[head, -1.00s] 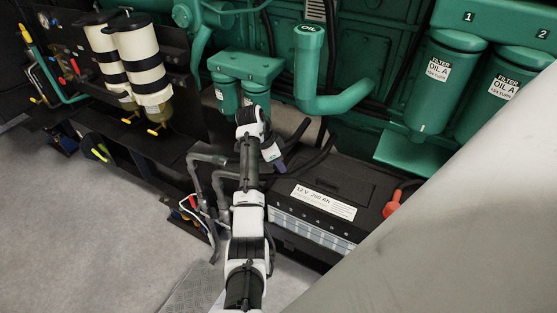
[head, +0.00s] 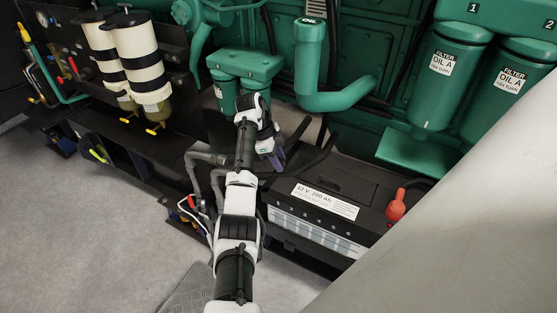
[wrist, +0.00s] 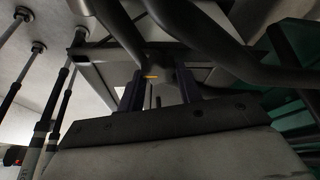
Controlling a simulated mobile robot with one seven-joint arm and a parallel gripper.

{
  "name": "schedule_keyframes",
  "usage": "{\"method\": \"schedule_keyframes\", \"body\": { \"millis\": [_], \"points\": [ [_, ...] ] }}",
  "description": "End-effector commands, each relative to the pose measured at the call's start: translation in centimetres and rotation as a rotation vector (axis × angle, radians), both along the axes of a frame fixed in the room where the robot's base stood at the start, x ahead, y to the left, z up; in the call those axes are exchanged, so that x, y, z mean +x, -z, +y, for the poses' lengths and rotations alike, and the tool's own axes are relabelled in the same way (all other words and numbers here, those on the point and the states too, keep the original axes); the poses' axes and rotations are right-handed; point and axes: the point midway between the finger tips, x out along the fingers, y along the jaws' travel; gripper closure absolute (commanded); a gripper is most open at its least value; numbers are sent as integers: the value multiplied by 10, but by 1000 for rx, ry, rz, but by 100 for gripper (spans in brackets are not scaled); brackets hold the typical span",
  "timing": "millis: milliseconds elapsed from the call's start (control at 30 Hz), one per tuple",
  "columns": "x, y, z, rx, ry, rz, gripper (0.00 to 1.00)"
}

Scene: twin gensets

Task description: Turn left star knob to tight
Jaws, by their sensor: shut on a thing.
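My gripper (head: 277,160) points down beside the black battery in the head view, near dark hoses. In the wrist view my gripper (wrist: 160,88) has its two dark fingers on either side of a small dark grey piece with an orange mark (wrist: 156,76), and it is shut on that piece. This piece appears to be the star knob; its lobes cannot be made out in the shadow. In the head view the knob is hidden behind my wrist and gripper.
The black battery (head: 330,185) stands just right of my gripper, with a red terminal cap (head: 395,205). Green filters (head: 245,75) and a green filler pipe (head: 312,65) rise behind. Thick dark hoses (wrist: 225,55) pass close to the fingers. Open floor (head: 90,240) lies left.

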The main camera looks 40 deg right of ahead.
Motion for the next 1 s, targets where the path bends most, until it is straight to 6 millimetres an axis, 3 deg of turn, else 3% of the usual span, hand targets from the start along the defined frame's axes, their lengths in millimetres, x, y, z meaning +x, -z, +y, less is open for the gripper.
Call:
{"method": "schedule_keyframes", "body": {
  "millis": [300,333,467,800,1000],
  "points": [
    [0,-1,-1,-2,4,-2,88],
    [0,-1,-1,-2,4,-2,61],
    [0,-1,-1,-2,3,-2,44],
    [1,-3,0,-1,1,-1,43],
    [9,-27,7,-3,2,-4,43]
  ]
}}
